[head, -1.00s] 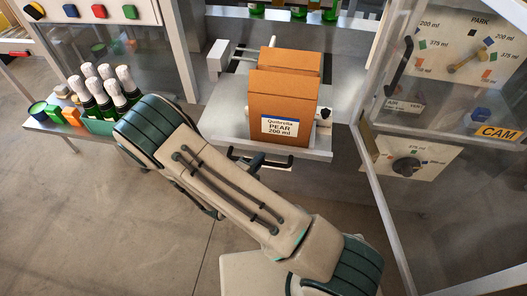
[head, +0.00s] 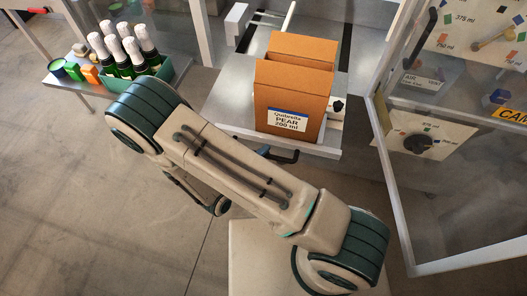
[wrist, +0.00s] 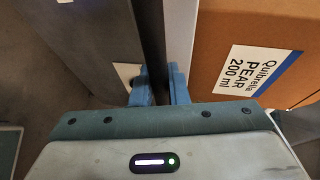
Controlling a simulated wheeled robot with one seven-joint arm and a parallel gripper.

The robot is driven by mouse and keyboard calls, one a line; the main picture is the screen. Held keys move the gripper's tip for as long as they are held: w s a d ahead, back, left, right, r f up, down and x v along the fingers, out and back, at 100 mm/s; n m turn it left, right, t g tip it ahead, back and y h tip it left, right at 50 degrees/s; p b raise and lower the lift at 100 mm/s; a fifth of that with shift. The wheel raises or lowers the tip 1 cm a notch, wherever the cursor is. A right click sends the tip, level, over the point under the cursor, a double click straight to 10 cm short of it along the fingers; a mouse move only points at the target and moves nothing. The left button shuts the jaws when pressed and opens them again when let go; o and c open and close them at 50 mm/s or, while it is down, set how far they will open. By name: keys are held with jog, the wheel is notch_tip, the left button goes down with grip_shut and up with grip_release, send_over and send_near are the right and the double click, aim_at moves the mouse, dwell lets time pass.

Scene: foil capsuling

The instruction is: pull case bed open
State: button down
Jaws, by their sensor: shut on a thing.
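The case bed (head: 228,112) is a grey metal tray that stands out from the machine toward me. It bears an open brown cardboard case (head: 287,88) labelled "Quibrella PEAR 200 ml". The case also shows in the wrist view (wrist: 222,55). A dark bar handle (head: 284,157) is at the bed's front edge, partly hidden by my arm. In the wrist view, the blue fingers of my gripper (wrist: 160,86) are closed around a dark part at the bed front, which appears to be this handle.
At left, a shelf holds a green crate (head: 172,76) of several foil-topped bottles (head: 125,50). A clear guard door (head: 400,190) and a panel with a black knob (head: 417,143) stand at right. The floor (head: 110,225) at front left is clear.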

jog(key=c, duration=1.4)
grip_release()
jog(key=shift+a, duration=0.1)
jog(key=b+v, duration=0.2)
jog(key=v, duration=1.1)
jog(key=shift+s+a, duration=0.2)
jog(key=shift+s, duration=0.05)
jog(key=shift+r, duration=0.1)
